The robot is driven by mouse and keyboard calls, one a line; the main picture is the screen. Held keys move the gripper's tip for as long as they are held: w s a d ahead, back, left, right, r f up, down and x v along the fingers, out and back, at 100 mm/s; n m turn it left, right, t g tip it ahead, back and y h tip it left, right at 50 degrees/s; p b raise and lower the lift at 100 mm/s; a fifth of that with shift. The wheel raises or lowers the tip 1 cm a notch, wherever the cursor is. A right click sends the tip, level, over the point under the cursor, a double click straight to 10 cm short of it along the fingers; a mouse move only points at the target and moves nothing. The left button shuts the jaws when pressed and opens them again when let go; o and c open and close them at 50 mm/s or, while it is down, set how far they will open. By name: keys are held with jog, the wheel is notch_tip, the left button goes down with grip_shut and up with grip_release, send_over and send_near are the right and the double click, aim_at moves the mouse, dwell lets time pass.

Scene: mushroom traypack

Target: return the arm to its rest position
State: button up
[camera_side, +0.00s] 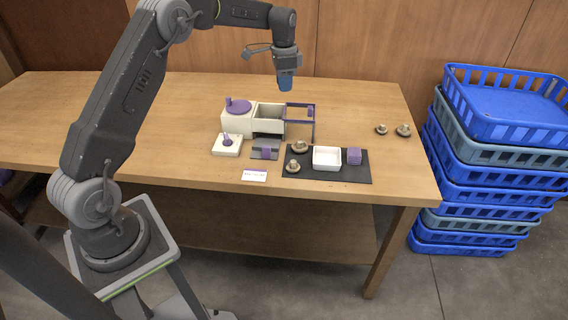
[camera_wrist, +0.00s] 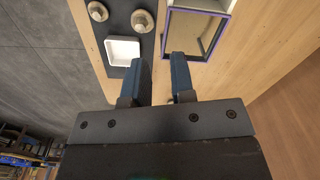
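My gripper (camera_side: 286,82) is raised above the back of the wooden table, over the purple-framed open stand (camera_side: 301,106). In the wrist view my gripper (camera_wrist: 161,62) shows two blue fingers apart with nothing between them. It touches nothing. Beyond the fingers lie the white tray (camera_wrist: 123,47) and mushrooms (camera_wrist: 98,11) on the dark mat. In the side view the white tray (camera_side: 327,157) looks empty, with a mushroom (camera_side: 299,146) and another mushroom (camera_side: 292,166) to its left.
The wooden table (camera_side: 60,115) is clear at left. Two mushrooms (camera_side: 403,130) sit at right. Blue crates (camera_side: 495,180) are stacked beside the table.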

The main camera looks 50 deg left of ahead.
jog(key=s+d+r+n+t, duration=0.3)
jog(key=s+d+r, duration=1)
jog(key=s+r, duration=0.15)
jog(key=s+d+f+n+t, duration=0.1)
jog(key=s+d, duration=0.2)
jog(key=s, duration=0.6)
jog(key=s+d+f+n+t, duration=0.1)
jog(key=s+d, duration=0.3)
jog(key=s, duration=0.6)
jog(key=shift+s+d+f+n, duration=0.15)
jog(key=shift+s+f+n, duration=0.15)
jog(key=shift+f, duration=0.35)
jog(key=shift+o, duration=0.3)
